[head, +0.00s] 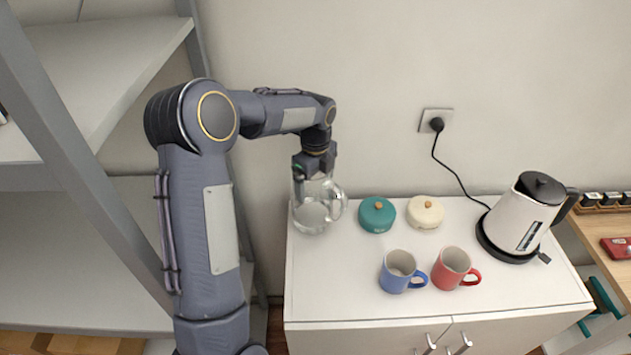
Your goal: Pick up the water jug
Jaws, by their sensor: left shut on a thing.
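The water jug (311,215) is clear glass with a handle on its right side. It stands at the left end of the white cabinet top, near the wall, and looks upright. My left gripper (314,172) reaches down from above onto the jug's upper part and is shut on it. The fingertips are hard to make out against the glass. I cannot tell whether the jug's base touches the cabinet top. My right gripper is not in view.
On the white cabinet (340,290) are a teal canister (377,217), a cream canister (425,213), a blue mug (397,273), a red mug (451,268) and a corded white kettle (523,215). Grey shelving (75,210) stands at left. The cabinet's front left is clear.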

